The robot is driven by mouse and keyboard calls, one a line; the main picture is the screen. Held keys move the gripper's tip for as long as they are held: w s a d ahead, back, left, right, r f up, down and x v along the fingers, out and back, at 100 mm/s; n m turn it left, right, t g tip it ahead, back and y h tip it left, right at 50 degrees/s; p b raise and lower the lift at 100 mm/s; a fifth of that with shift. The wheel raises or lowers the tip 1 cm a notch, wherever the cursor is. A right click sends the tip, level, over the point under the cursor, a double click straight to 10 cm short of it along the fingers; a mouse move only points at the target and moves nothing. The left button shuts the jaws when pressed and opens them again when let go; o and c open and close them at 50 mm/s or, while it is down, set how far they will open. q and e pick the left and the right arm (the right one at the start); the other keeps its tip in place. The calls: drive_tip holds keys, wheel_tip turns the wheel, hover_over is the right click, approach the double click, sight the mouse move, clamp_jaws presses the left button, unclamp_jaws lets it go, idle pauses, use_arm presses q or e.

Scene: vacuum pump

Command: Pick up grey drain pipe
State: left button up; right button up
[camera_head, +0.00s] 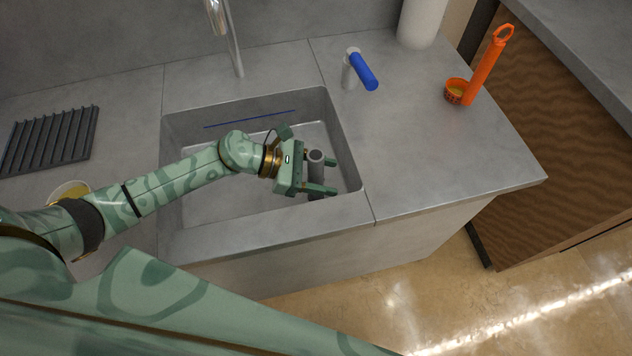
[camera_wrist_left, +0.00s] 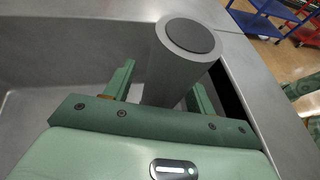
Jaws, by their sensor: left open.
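The grey drain pipe (camera_head: 315,160) stands upright in the right part of the sink (camera_head: 215,205). In the left wrist view the grey pipe (camera_wrist_left: 172,70) rises in front of my gripper, with its round dark top facing up. My left gripper (camera_head: 332,176) is open, its two green fingers on either side of the pipe. The left wrist view shows both fingers of the gripper (camera_wrist_left: 160,88) partly hidden behind the palm and pipe. I cannot tell whether the fingers touch it. My right gripper is not in view.
A tap (camera_head: 232,45) hangs over the back of the sink. Right of it stand a grey-and-blue fitting (camera_head: 364,72), a white cylinder (camera_head: 421,22), and an orange handled tool (camera_head: 487,68) with a small orange cup (camera_head: 455,91). A dark ribbed rack (camera_head: 50,138) lies left. The front right counter is clear.

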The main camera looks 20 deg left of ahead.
use_arm(q)
drive_tip(key=c, duration=1.1)
drive_tip(key=shift+c, duration=0.2)
drive_tip(key=shift+r, duration=0.15)
